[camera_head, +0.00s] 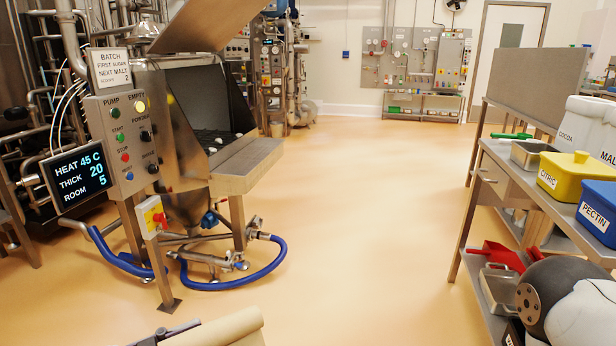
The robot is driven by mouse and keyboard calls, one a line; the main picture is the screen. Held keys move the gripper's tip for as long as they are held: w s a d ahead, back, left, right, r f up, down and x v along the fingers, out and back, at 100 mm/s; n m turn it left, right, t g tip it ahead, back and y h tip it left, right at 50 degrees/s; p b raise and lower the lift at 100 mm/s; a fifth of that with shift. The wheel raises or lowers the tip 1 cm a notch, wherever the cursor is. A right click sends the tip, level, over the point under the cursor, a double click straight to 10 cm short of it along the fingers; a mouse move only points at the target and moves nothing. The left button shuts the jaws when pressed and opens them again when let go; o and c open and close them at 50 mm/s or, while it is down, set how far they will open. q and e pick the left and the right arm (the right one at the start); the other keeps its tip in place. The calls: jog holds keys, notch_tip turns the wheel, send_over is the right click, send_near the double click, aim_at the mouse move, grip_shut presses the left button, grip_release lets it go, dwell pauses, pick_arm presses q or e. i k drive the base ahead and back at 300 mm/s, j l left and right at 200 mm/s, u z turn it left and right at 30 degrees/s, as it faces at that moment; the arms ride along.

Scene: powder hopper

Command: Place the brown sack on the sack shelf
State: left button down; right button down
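A pale tan, rounded object (218,329), which looks like the top of the brown sack, shows at the bottom edge, mostly cut off. A dark metal part of my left gripper (168,334) is against its left side; the fingertips and their grip are not clear. My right arm's dark and white links show at the bottom right, but its gripper is out of view. A grey rack (545,200) with shelves stands at the right; I cannot tell whether it is the sack shelf.
The rack holds white COCOA (571,135) and MALT packs, a yellow CITRIC tub (577,175), a blue PECTIN tub (598,212) and a red scoop (497,254). The open hopper (208,110) and its control panel (121,140) stand left, with a blue hose (240,284) low down. The middle floor is clear.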

aim_at(253, 153)
jog(key=i+u, duration=0.25)
jog(key=i, duration=0.35)
jog(key=i+l+u, duration=0.1)
jog(key=i+u, duration=0.2)
jog(key=i, duration=0.3)
jog(key=i+u, duration=0.15)
jog(key=i, duration=0.45)
jog(key=i+l+u, duration=0.15)
jog(key=i, duration=0.5)
